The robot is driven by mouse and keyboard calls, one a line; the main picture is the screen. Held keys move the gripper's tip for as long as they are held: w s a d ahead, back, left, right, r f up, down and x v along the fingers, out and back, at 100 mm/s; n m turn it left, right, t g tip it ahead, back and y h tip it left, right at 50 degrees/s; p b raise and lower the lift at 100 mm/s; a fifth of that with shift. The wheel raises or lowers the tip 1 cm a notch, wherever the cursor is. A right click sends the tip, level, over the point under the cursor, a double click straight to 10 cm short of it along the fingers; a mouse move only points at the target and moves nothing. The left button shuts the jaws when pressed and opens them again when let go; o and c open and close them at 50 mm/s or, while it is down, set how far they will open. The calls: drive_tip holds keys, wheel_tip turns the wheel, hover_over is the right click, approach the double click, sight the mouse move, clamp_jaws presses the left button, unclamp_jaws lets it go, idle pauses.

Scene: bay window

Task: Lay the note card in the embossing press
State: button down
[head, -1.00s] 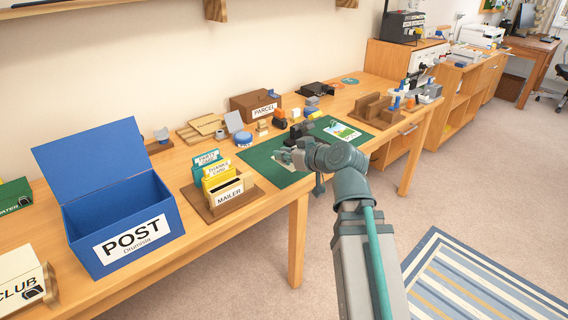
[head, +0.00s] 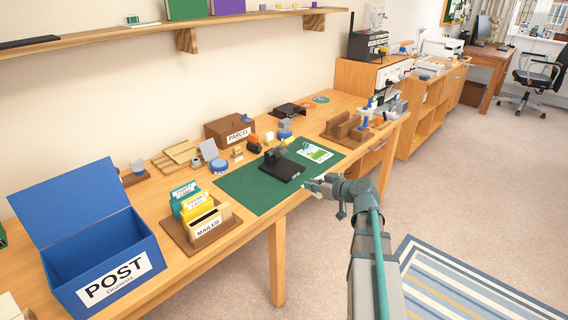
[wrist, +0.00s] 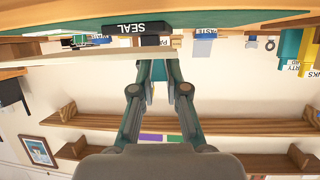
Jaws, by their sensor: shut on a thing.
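My gripper (head: 313,187) is at the front edge of the green mat, right of and in front of the embossing press. In the wrist view its fingers (wrist: 157,72) are closed on a pale, thin, flat thing, seen almost edge-on, which looks like the note card (wrist: 90,63). In the head view only a small whitish bit shows at the fingertips. The black embossing press (head: 283,166) stands on the green mat (head: 245,184); its black front, marked SEAL, shows inverted in the wrist view (wrist: 126,41). The gap between its jaws cannot be made out.
A card rack marked MAILER (head: 181,233) and a blue POST box (head: 78,263) stand to the left. A PARCEL box (head: 218,130) is at the back, and a wooden stand (head: 340,129) at the right.

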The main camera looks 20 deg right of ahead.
drive_tip(key=shift+w+d+f+n+y, duration=0.1)
drive_tip(key=shift+w+d+n+y, duration=0.15)
drive_tip(key=shift+w, duration=0.3)
drive_tip(key=shift+w+d+f+n+y, duration=0.15)
drive_tip(key=shift+w+d, duration=0.1)
drive_tip(key=shift+w, duration=0.25)
drive_tip(key=shift+w+a+r+g, duration=0.15)
drive_tip(key=shift+a+g, duration=0.15)
drive_tip(key=shift+g, duration=0.1)
drive_tip(key=p, duration=0.1)
hover_over(275, 172)
drive_tip(key=s+d, duration=0.2)
drive_tip(key=s, duration=0.1)
drive_tip(key=shift+a, duration=0.15)
drive_tip(key=w, duration=0.1)
drive_tip(key=w+a, duration=0.1)
drive_tip(key=w, duration=0.1)
drive_tip(key=shift+w+a+p, duration=0.15)
drive_tip(key=shift+a+p, duration=0.15)
drive_tip(key=shift+a, duration=0.05)
drive_tip(key=shift+s+f, duration=0.2)
drive_tip(key=shift+f, duration=0.5)
